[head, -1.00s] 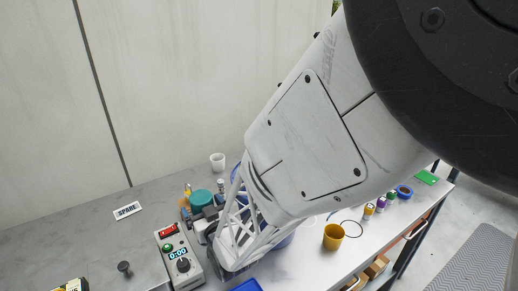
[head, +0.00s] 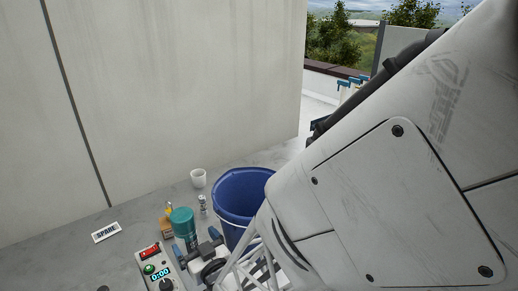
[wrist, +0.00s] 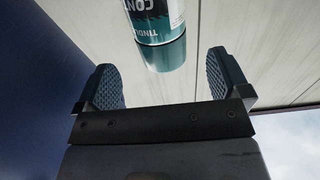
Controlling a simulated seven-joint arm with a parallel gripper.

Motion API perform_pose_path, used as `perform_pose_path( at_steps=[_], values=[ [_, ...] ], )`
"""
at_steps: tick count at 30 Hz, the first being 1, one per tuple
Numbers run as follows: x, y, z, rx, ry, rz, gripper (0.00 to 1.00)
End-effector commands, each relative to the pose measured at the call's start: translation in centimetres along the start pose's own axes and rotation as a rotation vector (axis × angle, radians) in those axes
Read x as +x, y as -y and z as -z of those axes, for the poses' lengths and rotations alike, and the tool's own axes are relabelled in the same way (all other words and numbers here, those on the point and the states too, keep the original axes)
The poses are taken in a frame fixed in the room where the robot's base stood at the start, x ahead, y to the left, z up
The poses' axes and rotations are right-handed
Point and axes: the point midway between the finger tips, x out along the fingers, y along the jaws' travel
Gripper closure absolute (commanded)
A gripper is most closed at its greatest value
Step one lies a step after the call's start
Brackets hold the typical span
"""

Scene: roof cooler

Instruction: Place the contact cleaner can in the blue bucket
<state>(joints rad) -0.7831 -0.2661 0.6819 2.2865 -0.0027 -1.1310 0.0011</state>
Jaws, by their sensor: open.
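The contact cleaner can (head: 182,222), teal-capped, stands upright on the grey counter left of the blue bucket (head: 240,190). In the wrist view the can (wrist: 155,22) appears upside down, with part of its label legible. My gripper (head: 203,238) is open at the near side of the can. In the wrist view the gripper (wrist: 162,66) has its two ribbed fingers apart, with the can's cap just ahead and between their tips; I see no grip on it. The bucket's inside bottom is hidden, and my arm covers its lower right.
A timer box (head: 160,272) with a red switch is at front. A SPARE label (head: 106,232) lies left. A wall (head: 170,90) stands behind; the counter's left is fairly clear.

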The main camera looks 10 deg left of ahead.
Motion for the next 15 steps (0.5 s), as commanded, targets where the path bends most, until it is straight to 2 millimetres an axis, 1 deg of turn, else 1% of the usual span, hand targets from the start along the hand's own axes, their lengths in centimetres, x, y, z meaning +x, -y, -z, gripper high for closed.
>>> perform_pose_path(
  at_steps=[1, 6, 12, 15],
  values=[
    [-0.6, 0.0, 0.1, 0.0, -0.001, 0.0, 0.05],
    [-2.4, 0.0, 0.1, 0.0, -0.001, 0.0, 0.05],
    [-3.8, 0.0, 0.1, 0.0, -0.001, 0.0, 0.05],
    [-4.2, 0.0, 0.1, 0.0, -0.001, 0.0, 0.05]
  ],
)
